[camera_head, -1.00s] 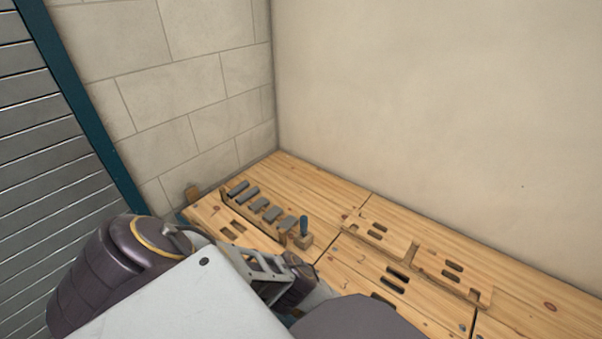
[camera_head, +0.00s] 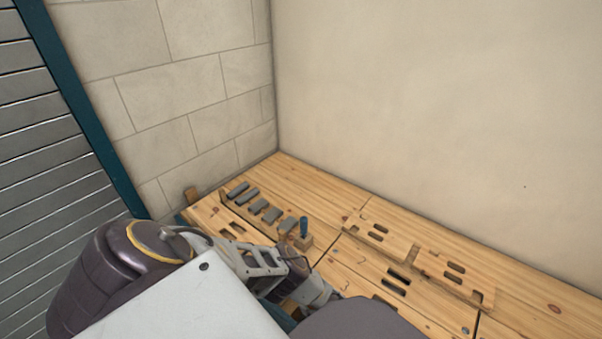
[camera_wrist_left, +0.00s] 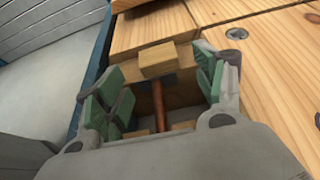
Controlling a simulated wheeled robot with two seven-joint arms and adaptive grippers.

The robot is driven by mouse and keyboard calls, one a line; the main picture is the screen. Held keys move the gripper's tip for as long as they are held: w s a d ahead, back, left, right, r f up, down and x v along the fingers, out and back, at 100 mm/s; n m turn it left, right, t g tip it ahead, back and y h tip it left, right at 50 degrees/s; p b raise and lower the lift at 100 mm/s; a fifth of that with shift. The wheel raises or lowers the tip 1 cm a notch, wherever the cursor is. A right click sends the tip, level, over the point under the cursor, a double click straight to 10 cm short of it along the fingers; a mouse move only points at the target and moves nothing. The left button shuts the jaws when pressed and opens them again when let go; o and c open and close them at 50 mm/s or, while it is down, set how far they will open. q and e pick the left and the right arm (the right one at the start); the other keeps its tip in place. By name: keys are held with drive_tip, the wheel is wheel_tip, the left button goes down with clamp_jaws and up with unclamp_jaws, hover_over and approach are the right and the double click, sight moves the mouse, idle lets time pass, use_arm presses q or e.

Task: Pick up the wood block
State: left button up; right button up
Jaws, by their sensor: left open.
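A small pale wood block (camera_wrist_left: 157,60) shows in the left wrist view, ahead of and between the fingers of my left gripper (camera_wrist_left: 155,82). The gripper is open, with green pads on both sides, and nothing is clasped between them. A brown handle (camera_wrist_left: 158,104) with a dark head lies below the block in the picture, also between the fingers. Whether the block touches anything beneath it is unclear. In the head view my own arm hides the fingertips and I cannot make out this block. My right gripper is not in view.
The wooden workbench (camera_head: 322,188) runs along the walls. Slotted wooden boards (camera_head: 375,232) lie to the right. A screw head (camera_wrist_left: 237,34) shows in the bench top.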

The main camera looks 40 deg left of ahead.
use_arm(q)
drive_tip(key=shift+x, duration=0.95)
drive_tip(key=shift+c, duration=0.4)
drive_tip(key=c, duration=0.8)
